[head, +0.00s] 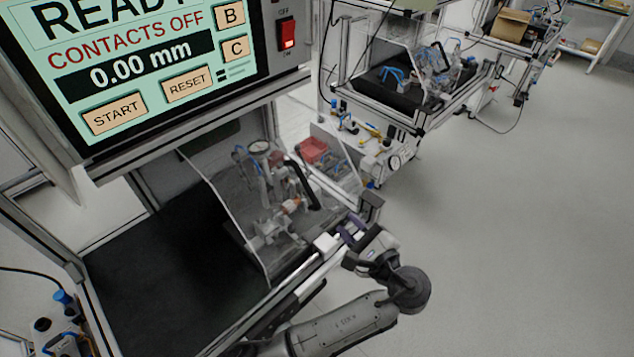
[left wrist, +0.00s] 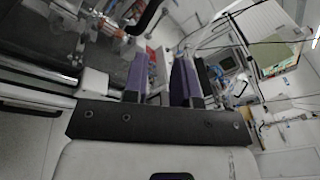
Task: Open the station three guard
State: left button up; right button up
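The clear guard (head: 222,205) stands over the metal fixture (head: 270,225) at the near station, and I take it to be the station three guard, though no station number is readable. Its black bar handle (head: 302,184) is on the right side; a dark bar that looks like this handle (left wrist: 146,17) shows at the top of the left wrist view. My left gripper (head: 357,225) is right of and below the handle, by the station's front rail, apart from the handle. In the left wrist view its purple-padded fingers (left wrist: 160,68) are spread, with nothing held. My right gripper is out of view.
A screen panel (head: 130,60) with a red switch (head: 288,36) overhangs the station at upper left. A red bin (head: 312,149) stands behind the guard. Another guarded station (head: 400,85) is farther back. The grey floor (head: 500,230) at right is clear.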

aim_at(310, 191)
pick_arm(q)
jog(key=w+a+m, duration=0.2)
jog(key=w+a, duration=0.1)
jog(key=w+a+m+b, duration=0.1)
jog(key=w+a, duration=0.1)
jog(key=w, duration=0.2)
jog(key=w+a+m+y, duration=0.1)
jog(key=w+a+m, duration=0.1)
jog(key=w+a, duration=0.1)
jog(key=shift+w+a+r+m+b, duration=0.3)
jog(key=shift+w+a, duration=0.05)
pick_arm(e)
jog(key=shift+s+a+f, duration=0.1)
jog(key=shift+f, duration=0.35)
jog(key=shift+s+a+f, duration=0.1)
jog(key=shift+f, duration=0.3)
pick_arm(q)
grip_shut()
